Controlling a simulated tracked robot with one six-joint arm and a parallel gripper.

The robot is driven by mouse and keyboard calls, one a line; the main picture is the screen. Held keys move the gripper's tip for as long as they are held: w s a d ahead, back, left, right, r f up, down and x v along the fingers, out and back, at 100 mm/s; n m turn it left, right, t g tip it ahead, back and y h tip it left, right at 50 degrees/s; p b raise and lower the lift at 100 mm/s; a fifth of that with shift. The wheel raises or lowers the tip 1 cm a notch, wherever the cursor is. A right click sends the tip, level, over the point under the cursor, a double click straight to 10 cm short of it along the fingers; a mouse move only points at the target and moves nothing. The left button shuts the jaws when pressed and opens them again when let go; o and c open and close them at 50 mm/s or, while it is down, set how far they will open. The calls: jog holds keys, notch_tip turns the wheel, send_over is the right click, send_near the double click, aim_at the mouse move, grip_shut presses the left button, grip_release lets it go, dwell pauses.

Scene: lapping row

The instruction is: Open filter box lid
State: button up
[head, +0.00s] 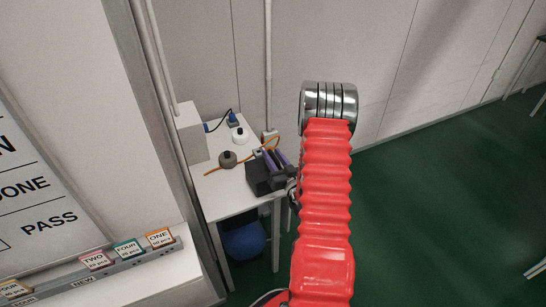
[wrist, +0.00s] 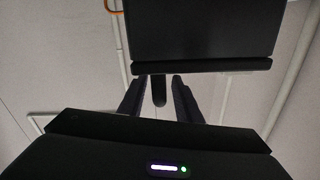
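In the wrist view a dark box (wrist: 200,28), which looks like the filter box, fills the top middle. A thicker dark strip (wrist: 200,67), seemingly its lid edge, runs along its lower side. A short dark tab or handle (wrist: 159,91) sticks out from that strip. My gripper (wrist: 158,78) has its two fingers apart, one on each side of the tab, with gaps on both sides. In the head view my gripper (head: 273,157) is a dark shape at the right of the small white table (head: 237,203).
A pale box (head: 192,133), a grey round item (head: 227,159), a white round item (head: 240,136) and an orange cable (head: 217,171) are on or by the table.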

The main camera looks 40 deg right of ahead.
jog(key=shift+c, duration=0.7)
grip_shut()
